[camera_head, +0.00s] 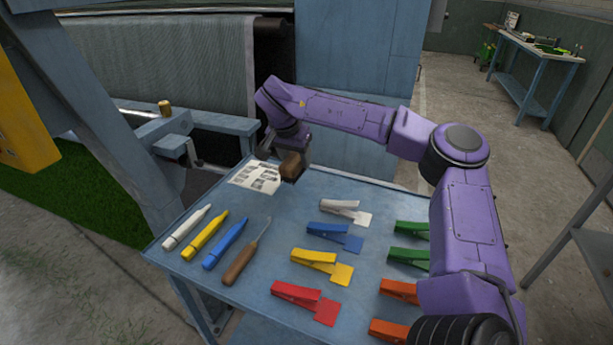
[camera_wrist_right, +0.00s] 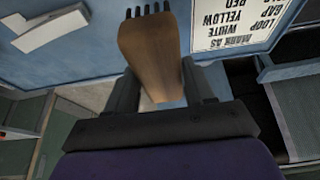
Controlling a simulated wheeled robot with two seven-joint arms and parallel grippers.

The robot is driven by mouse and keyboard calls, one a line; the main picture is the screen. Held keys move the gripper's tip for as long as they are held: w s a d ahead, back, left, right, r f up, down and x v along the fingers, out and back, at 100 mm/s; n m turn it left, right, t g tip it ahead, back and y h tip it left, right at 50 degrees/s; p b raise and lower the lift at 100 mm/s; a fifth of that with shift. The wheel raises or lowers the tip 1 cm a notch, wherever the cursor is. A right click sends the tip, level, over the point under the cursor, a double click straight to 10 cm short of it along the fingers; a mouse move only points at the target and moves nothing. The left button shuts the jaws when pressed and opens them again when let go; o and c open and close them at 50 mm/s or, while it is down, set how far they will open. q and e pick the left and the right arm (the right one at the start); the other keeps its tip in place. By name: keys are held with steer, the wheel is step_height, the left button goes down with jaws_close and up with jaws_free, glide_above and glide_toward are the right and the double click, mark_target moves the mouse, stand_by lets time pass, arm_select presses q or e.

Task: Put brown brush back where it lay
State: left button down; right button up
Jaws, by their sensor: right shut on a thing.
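The brown brush (camera_head: 291,166) is held in my right gripper (camera_head: 286,158), above the far edge of the blue table (camera_head: 340,268), just right of a printed sheet. In the right wrist view the brush (camera_wrist_right: 152,48) stands between the two dark fingers of the gripper (camera_wrist_right: 165,92), its wooden body pointing away and its dark teeth at the far end. The brush appears clear of the tabletop, but the exact gap cannot be told. My left gripper is not in view.
White, yellow and blue markers (camera_head: 205,236) and a wooden-handled pick (camera_head: 241,262) lie at the table's left. White, blue, yellow and red clips (camera_head: 315,258) fill the middle; green and orange clips (camera_head: 405,258) lie right. The printed sheet (camera_head: 258,178) lies at the back left.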

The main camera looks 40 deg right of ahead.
steer(key=s+d+f, duration=0.1)
steer(key=d+f, duration=0.1)
steer(key=shift+s+f, duration=0.35)
steer(key=shift+f, duration=0.05)
steer(key=shift+s+d+f, duration=0.15)
steer(key=shift+f, duration=1.65)
steer(key=shift+c, duration=0.3)
steer(key=o, duration=1.1)
steer(key=shift+c, duration=0.2)
steer(key=v, duration=1.2)
